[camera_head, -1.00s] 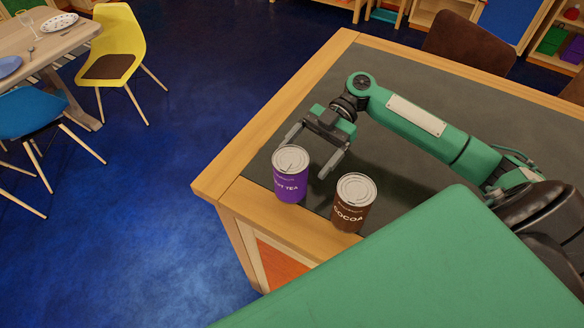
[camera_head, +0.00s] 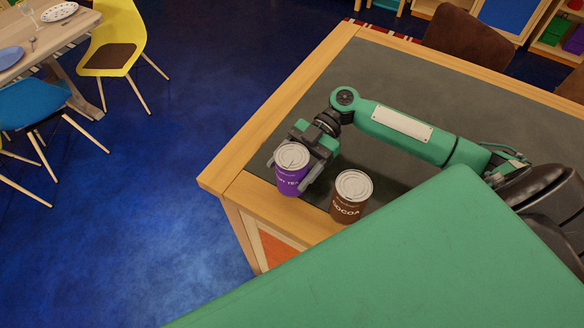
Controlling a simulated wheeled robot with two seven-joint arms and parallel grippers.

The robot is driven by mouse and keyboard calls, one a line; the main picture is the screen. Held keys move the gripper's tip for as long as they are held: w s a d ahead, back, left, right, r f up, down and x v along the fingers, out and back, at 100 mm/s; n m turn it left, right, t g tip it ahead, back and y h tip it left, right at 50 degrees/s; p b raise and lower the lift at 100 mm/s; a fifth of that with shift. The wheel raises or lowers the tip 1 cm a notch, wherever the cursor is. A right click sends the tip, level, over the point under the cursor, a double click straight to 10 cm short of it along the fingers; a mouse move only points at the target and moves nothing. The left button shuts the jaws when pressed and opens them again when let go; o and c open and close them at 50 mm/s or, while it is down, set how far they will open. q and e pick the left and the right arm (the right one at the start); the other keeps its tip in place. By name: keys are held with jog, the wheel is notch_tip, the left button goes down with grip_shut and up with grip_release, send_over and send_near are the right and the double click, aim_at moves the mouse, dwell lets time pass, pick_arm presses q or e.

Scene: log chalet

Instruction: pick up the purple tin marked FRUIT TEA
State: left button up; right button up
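The purple tin (camera_head: 290,180) marked FRUIT TEA stands upright near the left corner of the table, its silver lid up. My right gripper (camera_head: 289,174) has come in from behind it, with one finger on each side of the tin. The fingers look spread; the left one shows just outside the tin's edge, the right one close along its right side. Whether either touches is hard to tell. The tin's far side is hidden. My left gripper is not in view.
A brown COCOA tin (camera_head: 350,199) stands close to the right of the purple tin and gripper. The table's wooden rim (camera_head: 270,206) runs just in front. The dark tabletop (camera_head: 350,68) behind is bare. A brown chair (camera_head: 468,36) stands at the back.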

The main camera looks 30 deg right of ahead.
jog(key=c, duration=0.7)
jog(key=shift+r, duration=0.2)
